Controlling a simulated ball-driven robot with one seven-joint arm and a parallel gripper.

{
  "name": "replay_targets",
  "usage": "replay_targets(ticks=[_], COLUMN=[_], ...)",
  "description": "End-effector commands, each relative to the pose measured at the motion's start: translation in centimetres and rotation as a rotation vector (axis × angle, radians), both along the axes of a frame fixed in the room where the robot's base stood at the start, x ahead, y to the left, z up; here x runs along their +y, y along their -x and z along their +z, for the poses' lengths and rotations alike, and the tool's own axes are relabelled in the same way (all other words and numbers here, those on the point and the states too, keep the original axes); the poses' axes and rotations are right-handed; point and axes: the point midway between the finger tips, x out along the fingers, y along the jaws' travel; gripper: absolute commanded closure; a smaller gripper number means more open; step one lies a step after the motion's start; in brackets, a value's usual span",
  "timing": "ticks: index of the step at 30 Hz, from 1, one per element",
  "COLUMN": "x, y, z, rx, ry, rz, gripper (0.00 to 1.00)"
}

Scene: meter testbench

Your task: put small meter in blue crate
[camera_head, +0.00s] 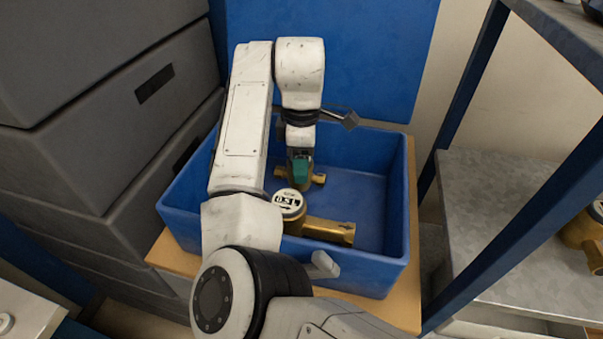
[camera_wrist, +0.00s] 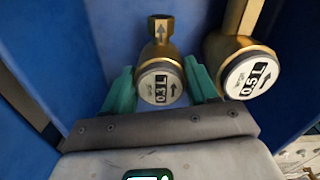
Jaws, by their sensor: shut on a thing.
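The small meter is brass with a round white dial reading 0.3 L. In the wrist view the small meter (camera_wrist: 158,55) sits between the teal fingers of my gripper (camera_wrist: 160,88), which are shut on it. In the head view my gripper (camera_head: 301,170) points down inside the blue crate (camera_head: 372,265), with brass ends of the small meter (camera_head: 319,178) showing beside the fingers. I cannot tell whether the small meter touches the crate floor.
A larger brass meter (camera_head: 328,231) reading 0.5 L lies in the crate, close to the small one; it also shows in the wrist view (camera_wrist: 235,58). Grey boxes (camera_head: 100,60) stand at left, a metal shelf (camera_head: 500,200) at right. Crate floor to the right is clear.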

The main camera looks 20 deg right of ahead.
Motion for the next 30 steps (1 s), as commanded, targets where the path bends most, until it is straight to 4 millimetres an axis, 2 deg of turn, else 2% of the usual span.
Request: replay_targets(ticks=[9, 20, 21, 28, 30], x=[0.0, 0.0, 0.0, 0.0, 0.0], y=[0.0, 0.0, 0.0, 0.0, 0.0], z=[-3.4, -3.8, -3.9, -3.9, -3.9], rx=[0.0, 0.0, 0.0, 0.0, 0.0], ry=[0.001, 0.002, 0.001, 0.001, 0.001], rz=[0.0, 0.0, 0.0, 0.0, 0.0], gripper=[0.99, 0.99, 0.39, 0.17, 0.17])
